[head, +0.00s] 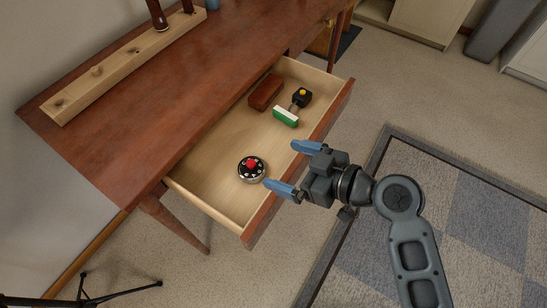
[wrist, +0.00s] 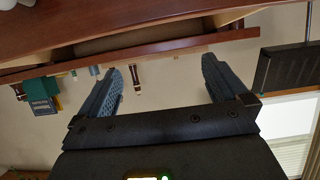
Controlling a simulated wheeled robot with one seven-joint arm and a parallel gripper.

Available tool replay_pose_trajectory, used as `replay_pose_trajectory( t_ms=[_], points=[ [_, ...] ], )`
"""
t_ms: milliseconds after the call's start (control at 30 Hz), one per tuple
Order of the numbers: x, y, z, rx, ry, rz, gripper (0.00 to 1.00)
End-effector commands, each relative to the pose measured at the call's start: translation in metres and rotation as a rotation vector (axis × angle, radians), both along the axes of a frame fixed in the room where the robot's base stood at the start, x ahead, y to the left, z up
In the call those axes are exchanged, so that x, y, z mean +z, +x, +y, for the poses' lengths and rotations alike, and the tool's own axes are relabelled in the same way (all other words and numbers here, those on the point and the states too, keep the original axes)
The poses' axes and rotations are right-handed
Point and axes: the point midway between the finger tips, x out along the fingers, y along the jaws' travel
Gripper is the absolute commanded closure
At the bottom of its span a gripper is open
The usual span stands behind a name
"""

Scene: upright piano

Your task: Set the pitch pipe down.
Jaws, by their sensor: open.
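The pitch pipe (head: 251,169), seemingly the round black disc with pale marks and a red centre, lies flat in the open wooden drawer (head: 210,185), near its left end. My gripper (head: 280,164) is open and empty in the head view. Its two blue fingers are spread apart by the drawer's front edge, to the right of the disc and apart from it. In the wrist view the gripper (wrist: 162,66) also shows open with nothing between the fingers. I cannot make out the disc in that view.
A red-brown block (head: 265,92) and a green and white stamp-like tool (head: 291,108) lie further back in the drawer. The drawer's middle floor is bare. A wooden tabletop (head: 190,85) overhangs it, bearing a holed wooden rack (head: 125,62). A patterned rug (head: 440,200) lies at right.

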Motion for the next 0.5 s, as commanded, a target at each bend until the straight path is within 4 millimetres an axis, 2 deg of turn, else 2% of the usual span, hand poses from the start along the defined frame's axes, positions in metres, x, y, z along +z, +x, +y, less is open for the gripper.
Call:
replay_pose_trajectory(
  t_ms=[367,500],
  points=[
    [0.002,-0.005,-0.006,0.000,-0.001,0.002,0.00],
    [-0.010,-0.018,-0.017,-0.060,-0.013,0.029,0.00]
  ],
)
